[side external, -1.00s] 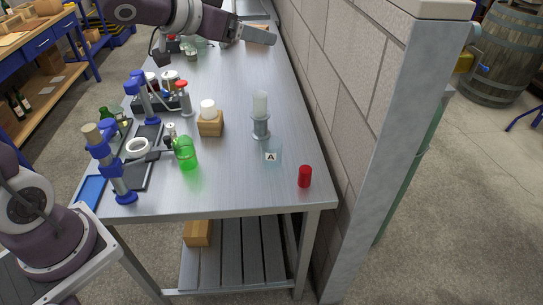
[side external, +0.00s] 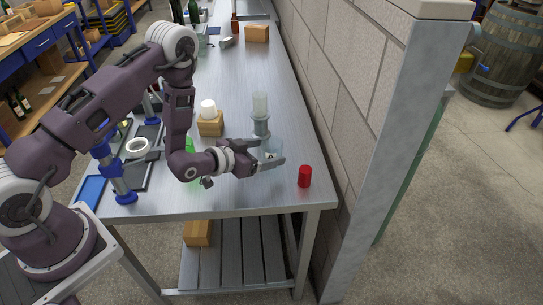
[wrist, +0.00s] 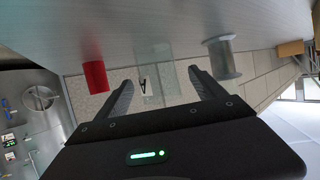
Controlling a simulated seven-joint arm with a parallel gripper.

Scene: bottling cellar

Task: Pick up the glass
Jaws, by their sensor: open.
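The glass (side external: 273,148) is a clear, see-through tumbler with a white label bearing a black letter A. It stands on the steel table near the right edge, and in the wrist view it shows between my fingers (wrist: 158,85). My gripper (side external: 279,152) is open and low over the table, reaching from the left, with one finger on each side of the glass in the picture. In the wrist view the fingertips of my gripper (wrist: 160,79) are apart, with gaps beside the glass. I cannot tell how far the glass lies between them.
A red cylinder (side external: 305,176) stands close by, nearer the table's front edge. A grey stand with a frosted cylinder on it (side external: 260,113) is just behind the glass. A wooden block with a white piece (side external: 210,121) is farther left. A block wall (side external: 350,90) runs along the right.

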